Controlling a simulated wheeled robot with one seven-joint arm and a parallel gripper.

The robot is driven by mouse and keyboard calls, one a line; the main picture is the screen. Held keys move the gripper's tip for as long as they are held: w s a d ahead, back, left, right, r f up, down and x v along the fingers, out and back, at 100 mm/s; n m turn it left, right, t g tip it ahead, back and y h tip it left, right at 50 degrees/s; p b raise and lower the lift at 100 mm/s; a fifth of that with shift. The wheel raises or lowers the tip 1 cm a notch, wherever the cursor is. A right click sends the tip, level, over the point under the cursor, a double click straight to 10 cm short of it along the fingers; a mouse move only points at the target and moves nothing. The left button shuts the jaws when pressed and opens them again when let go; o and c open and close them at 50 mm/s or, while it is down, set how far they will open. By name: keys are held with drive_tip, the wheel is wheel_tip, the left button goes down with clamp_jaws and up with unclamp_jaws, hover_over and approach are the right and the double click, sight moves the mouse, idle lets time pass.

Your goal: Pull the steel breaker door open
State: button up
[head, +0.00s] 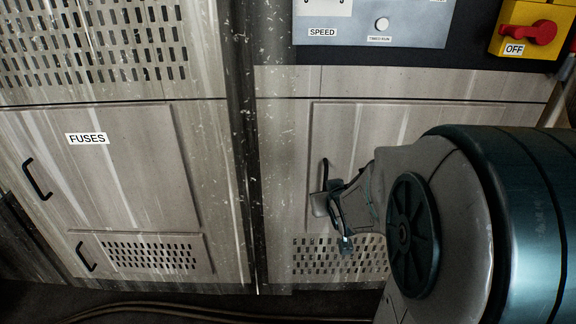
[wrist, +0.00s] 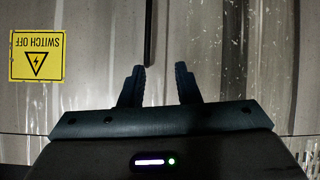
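A steel door panel (head: 345,125) is on the right-hand cabinet, with a dark vertical bar handle (head: 325,174). The door looks shut; no lettering naming it shows, and my arm covers much of it. My gripper (head: 338,224) is in front of the door near the handle's lower end. In the wrist view my gripper (wrist: 159,76) is open and empty. The handle (wrist: 148,32) shows there just beyond the fingertips, nearer the left finger. A yellow SWITCH OFF label (wrist: 37,56) appears upside down on the steel at left. Whether a finger touches the handle cannot be told.
A FUSES door (head: 120,175) with its own black handle (head: 36,180) is at left, above a small vented flap (head: 150,254). A dark post (head: 245,140) divides the cabinets. A control panel (head: 350,28) and red OFF switch (head: 526,33) are above. A cable lies below.

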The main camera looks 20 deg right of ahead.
drive_tip(key=w+d+f+t+b, duration=0.3)
drive_tip(key=d+f+t+b, duration=0.2)
drive_tip(key=f+b, duration=0.45)
drive_tip(key=w, duration=0.4)
drive_tip(key=w+d+t, duration=0.1)
drive_tip(key=w, duration=0.4)
drive_tip(key=w+t+y, duration=0.1)
drive_tip(key=w, duration=0.3)
drive_tip(key=shift+w+d+f, duration=0.15)
drive_tip(key=shift+w+d, duration=0.1)
drive_tip(key=shift+w, duration=0.05)
drive_tip(key=shift+c, duration=0.3)
clamp_jaws()
